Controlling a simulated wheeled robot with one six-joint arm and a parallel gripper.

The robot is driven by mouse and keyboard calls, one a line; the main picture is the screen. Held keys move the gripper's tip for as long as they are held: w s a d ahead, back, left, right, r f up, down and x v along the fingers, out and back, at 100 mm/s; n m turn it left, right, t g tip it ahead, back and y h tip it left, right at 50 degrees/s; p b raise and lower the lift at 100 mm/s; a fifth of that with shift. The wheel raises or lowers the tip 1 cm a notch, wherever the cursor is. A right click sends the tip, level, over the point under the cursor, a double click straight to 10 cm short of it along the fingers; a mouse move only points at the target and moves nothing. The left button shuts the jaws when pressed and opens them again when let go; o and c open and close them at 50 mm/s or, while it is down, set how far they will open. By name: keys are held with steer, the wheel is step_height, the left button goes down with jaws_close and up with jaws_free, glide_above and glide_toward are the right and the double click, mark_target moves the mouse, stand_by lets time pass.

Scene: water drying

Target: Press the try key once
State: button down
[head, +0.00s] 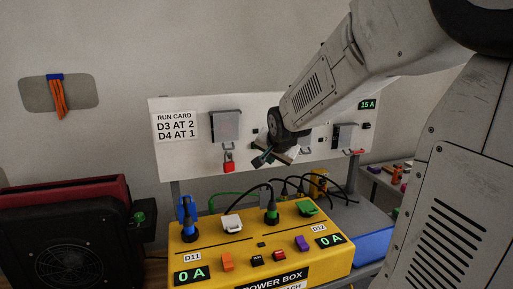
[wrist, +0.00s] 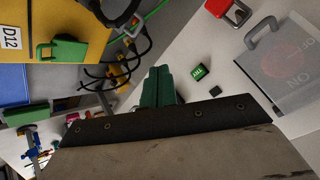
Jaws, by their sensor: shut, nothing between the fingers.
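The yellow power box (head: 185,248) stands in front of the white panel (head: 200,160). Its top has small dark and red keys (head: 278,255) between an orange and a purple part; their lettering is too small to read. My gripper (head: 262,159) is shut and empty in front of the panel, above and behind the box.
Black and green cables run behind the box. A dark red-topped machine (head: 60,235) stands left. A blue bin (head: 372,247) is right.

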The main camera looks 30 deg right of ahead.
steer(key=w+d, duration=0.2)
steer(key=w, duration=0.6)
steer(key=shift+w+d, duration=0.2)
steer(key=shift+w, duration=0.1)
stand_by(1.9)
steer(key=shift+w+d, duration=0.1)
steer(key=shift+w, duration=0.2)
steer(key=shift+w+d, duration=0.1)
steer(key=shift+w, duration=0.25)
stand_by(0.6)
steer(key=shift+s, duration=0.1)
steer(key=shift+s+a, duration=0.2)
steer(key=shift+s, duration=0.45)
steer(key=s, duration=0.2)
steer(key=s+a, duration=0.1)
steer(key=s, duration=0.2)
steer(key=shift+a, duration=0.2)
